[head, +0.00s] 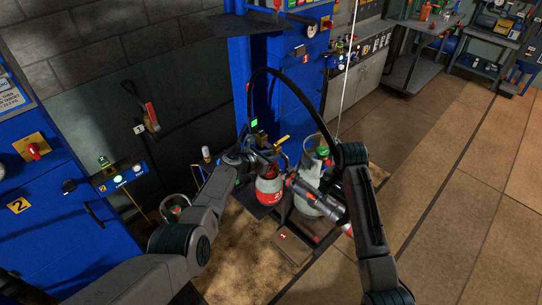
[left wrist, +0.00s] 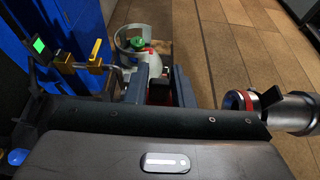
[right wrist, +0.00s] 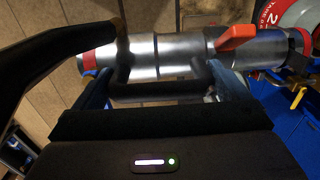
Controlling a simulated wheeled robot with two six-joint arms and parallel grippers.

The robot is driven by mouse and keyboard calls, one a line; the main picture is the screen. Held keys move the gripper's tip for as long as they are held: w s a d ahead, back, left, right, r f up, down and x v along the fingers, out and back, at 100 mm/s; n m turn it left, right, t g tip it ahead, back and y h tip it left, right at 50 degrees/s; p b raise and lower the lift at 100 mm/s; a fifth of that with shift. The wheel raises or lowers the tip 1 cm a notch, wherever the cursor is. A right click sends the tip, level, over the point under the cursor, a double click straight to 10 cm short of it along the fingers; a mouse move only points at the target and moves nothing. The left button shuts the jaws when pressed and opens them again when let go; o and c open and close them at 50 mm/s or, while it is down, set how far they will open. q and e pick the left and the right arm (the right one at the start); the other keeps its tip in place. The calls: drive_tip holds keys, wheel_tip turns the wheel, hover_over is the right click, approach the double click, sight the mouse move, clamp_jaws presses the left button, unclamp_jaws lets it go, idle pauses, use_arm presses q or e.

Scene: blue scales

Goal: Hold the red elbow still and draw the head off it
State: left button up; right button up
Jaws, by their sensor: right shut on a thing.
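The head is a silver tube with an orange lever and red bands; it lies across the right wrist view (right wrist: 190,52). In the head view the grey-and-red head (head: 313,195) lies slantwise right of the red-and-white bottle (head: 269,193). My right gripper (right wrist: 160,80) is shut on the head, its fingers at the near side of the tube. In the left wrist view the head's banded end (left wrist: 234,101) is at the right. My left gripper (left wrist: 160,70) has a red part, perhaps the elbow (left wrist: 160,92), between its fingers; whether they touch it I cannot tell.
A grey bottle with a green valve (left wrist: 136,43) stands beyond my left gripper. A brass fitting (left wrist: 82,66) is left of it. Blue cabinets (head: 62,210) stand at the left. A black hose arcs above both grippers. Open floor (head: 450,190) lies at the right.

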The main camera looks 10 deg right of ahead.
use_arm(q)
drive_tip(key=o, duration=0.4)
drive_tip(key=shift+a, duration=0.15)
drive_tip(key=shift+v, duration=5.9)
